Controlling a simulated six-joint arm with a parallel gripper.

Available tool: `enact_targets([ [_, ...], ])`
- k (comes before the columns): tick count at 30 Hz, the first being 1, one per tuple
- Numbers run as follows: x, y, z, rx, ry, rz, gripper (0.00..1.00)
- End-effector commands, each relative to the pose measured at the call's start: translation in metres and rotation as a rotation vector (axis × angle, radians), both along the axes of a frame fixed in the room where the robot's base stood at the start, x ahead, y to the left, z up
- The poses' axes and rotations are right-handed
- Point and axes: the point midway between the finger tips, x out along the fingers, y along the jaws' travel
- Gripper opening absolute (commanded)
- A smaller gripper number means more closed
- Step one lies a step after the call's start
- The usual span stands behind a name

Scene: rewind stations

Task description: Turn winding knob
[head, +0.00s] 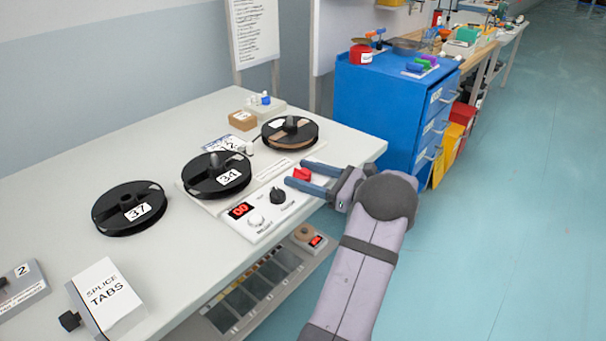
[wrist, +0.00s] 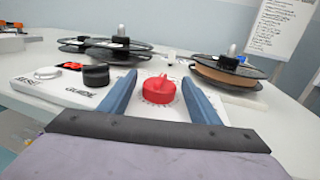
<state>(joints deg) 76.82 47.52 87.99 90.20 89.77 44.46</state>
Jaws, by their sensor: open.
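A red knob (head: 302,174) with a raised grip bar sits on the white control panel (head: 262,231) in the head view. It also shows in the middle of the wrist view (wrist: 158,92), with a ring of marks around its base. My gripper (head: 295,172) is open, its two blue fingers reaching in from the right with one on each side of the red knob. In the wrist view the gripper (wrist: 159,77) shows a visible gap between the knob and each finger. Any label for the red knob is not readable.
A black knob (head: 278,196), a white button (head: 256,220) and a red display (head: 241,210) share the panel. Reel 34 (head: 205,187) and a brown-wound reel (head: 291,144) stand behind. Reel 37 (head: 112,226) and a splice tabs box (head: 104,298) lie left. Blue drawers (head: 385,115) stand beyond the table.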

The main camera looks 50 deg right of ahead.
Motion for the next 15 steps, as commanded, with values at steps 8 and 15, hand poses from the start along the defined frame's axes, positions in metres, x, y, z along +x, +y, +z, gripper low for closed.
enact_targets([
  [8, 0.0031, 0.0007, -0.0001, 0.000, -0.001, -0.001, 0.57],
  [15, 0.0028, 0.0006, -0.0001, 0.001, 0.000, 0.000, 0.15],
])
